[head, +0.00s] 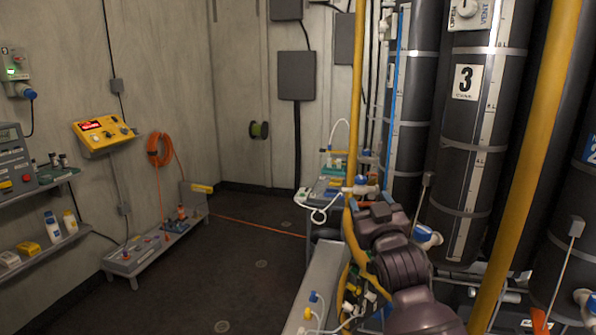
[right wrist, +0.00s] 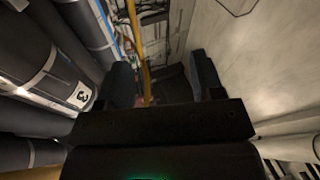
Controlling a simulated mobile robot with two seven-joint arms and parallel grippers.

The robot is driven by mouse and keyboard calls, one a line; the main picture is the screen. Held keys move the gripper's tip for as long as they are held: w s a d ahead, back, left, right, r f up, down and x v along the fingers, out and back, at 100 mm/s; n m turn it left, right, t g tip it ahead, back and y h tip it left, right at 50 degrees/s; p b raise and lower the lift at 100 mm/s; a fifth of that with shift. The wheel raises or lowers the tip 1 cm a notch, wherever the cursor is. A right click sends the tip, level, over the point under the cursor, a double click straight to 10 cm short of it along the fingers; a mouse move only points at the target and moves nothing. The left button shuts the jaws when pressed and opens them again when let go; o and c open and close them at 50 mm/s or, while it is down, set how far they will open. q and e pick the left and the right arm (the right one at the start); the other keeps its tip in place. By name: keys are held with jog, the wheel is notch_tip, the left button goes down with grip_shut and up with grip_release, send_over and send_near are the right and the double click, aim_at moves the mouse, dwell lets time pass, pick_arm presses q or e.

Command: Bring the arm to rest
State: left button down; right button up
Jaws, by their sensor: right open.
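My right arm comes in from the bottom right of the head view, dark and jointed. Its gripper (head: 374,212) points away from me beside the yellow post and appears empty. In the right wrist view the two dark fingers of the right gripper (right wrist: 162,80) stand wide apart, with nothing between them but the background. My left gripper is in neither view.
Large dark cylinders, one marked 3 (head: 465,120), and a slanted yellow pole (head: 535,150) stand close on the right. A grey bench (head: 325,275) lies just left of my arm. The dark floor (head: 240,275) at centre left is mostly open. Shelves line the left wall.

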jog(key=s+d+f+g, duration=0.1)
jog(key=s+d+f, duration=0.1)
jog(key=s+f, duration=0.35)
jog(key=s+d+f+g, duration=0.1)
jog(key=s+d+f, duration=0.1)
jog(key=f, duration=0.7)
jog(key=s+d+f+m+g+h, duration=0.1)
jog(key=s+d+f+g, duration=0.2)
jog(key=s+f, duration=1)
jog(key=s+d+f+m+g+h, duration=0.1)
jog(key=s+d+f+g, duration=0.3)
jog(key=s+f, duration=0.9)
jog(key=s+d, duration=0.1)
jog(key=s, duration=0.2)
jog(key=shift+s+d+f+h, duration=0.2)
jog(key=shift+s+d+h, duration=0.15)
jog(key=shift+s+h, duration=0.05)
